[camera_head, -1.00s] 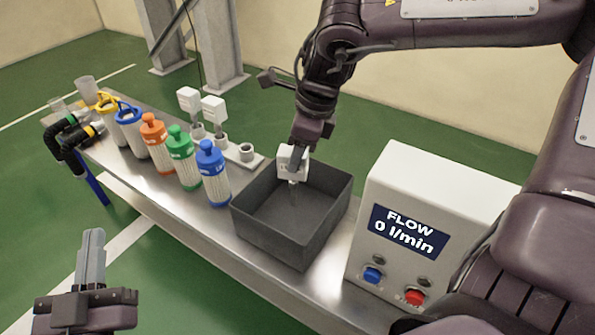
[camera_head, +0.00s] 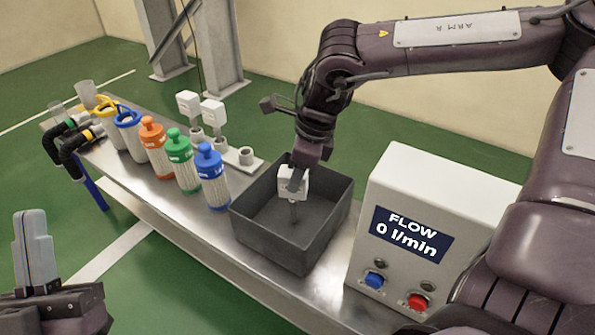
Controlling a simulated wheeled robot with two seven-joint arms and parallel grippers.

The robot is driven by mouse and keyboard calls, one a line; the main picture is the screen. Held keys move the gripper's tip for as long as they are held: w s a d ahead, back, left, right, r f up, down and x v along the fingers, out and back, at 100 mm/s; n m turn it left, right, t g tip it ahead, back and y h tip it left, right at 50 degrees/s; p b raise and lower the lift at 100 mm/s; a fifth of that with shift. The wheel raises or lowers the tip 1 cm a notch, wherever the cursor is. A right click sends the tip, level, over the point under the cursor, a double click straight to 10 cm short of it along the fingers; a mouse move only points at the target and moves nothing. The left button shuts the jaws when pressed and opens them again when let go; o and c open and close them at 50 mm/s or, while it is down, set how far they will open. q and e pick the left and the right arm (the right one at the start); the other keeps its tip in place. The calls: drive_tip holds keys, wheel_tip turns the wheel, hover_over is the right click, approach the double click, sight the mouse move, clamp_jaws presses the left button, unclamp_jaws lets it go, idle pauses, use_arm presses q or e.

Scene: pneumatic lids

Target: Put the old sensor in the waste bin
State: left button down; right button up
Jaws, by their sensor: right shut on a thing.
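The old sensor (camera_head: 293,184), a white block with a thin dark probe pointing down, is in my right gripper (camera_head: 297,178). The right gripper is shut on it from above. The sensor hangs upright inside the opening of the dark grey waste bin (camera_head: 272,239). I cannot tell whether the probe tip touches the bin's floor. No other thing shows in the bin. My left gripper (camera_head: 35,248) is at the lower left, away from the bench. Its fingers point up and look close together, but I cannot tell whether they are open or shut.
A white flow box (camera_head: 432,185) reading 0 l/min, with blue and red buttons, stands right of the bin. Orange, green and blue-topped filters (camera_head: 212,180) stand left of it. Two white sensors (camera_head: 212,112) sit on a rack (camera_head: 246,156) behind. Black hoses (camera_head: 68,140) hang at the far left.

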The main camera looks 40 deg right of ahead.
use_arm(q)
drive_tip(key=shift+s+a+r, duration=0.1)
drive_tip(key=shift+s+r, duration=0.05)
drive_tip(key=shift+r, duration=0.05)
drive_tip(key=shift+s+r+t, duration=0.15)
drive_tip(key=shift+s+t, duration=0.05)
drive_tip(key=shift+t, duration=0.1)
use_arm(e)
drive_tip(key=shift+f, duration=0.1)
use_arm(q)
drive_tip(key=shift+s+a+r, duration=0.1)
drive_tip(key=shift+r, duration=0.2)
use_arm(e)
drive_tip(key=o, duration=1)
